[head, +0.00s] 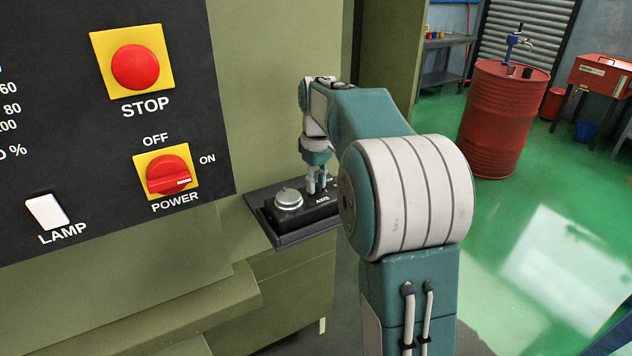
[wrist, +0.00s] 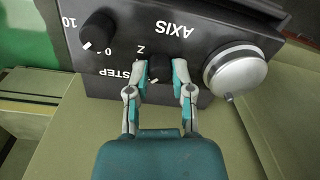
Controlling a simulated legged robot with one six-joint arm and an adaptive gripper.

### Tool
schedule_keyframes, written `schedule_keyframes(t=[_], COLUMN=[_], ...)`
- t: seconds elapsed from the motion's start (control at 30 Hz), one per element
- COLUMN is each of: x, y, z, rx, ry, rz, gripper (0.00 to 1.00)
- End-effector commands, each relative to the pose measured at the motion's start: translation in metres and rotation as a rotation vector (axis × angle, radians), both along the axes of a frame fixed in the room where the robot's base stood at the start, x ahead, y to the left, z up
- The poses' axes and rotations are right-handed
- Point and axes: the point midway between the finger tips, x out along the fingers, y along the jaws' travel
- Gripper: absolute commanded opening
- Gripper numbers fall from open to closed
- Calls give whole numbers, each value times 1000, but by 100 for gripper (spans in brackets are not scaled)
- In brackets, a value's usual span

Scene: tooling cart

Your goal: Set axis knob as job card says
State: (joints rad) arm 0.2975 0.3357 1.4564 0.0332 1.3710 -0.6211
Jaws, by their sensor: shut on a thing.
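The black axis knob (wrist: 160,72) is on the dark control box (wrist: 200,20), below the upside-down word AXIS in the wrist view. My gripper (wrist: 161,70) has one finger on each side of it and is shut on it. The letter Z shows just above the left finger. The knob's pointer and the other axis letters are hard to make out behind the fingers. In the head view my gripper (head: 317,187) reaches down to the control box (head: 268,212), and the knob is hidden there. No job card can be made out in either view.
A silver handwheel (wrist: 237,72) is close to the right of my fingers; a black step knob (wrist: 97,30) is at upper left. The machine panel carries a stop button (head: 135,67), power switch (head: 168,174) and lamp switch (head: 47,212). A red drum (head: 500,120) stands farther off.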

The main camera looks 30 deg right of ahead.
Motion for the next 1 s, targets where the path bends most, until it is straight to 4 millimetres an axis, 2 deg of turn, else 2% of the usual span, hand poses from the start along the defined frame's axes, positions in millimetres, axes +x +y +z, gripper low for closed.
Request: schedule_keyframes(t=[1.0], x=[-2], y=[1], z=[-4], rx=[1], ry=[9], rz=[-962], gripper=[0])
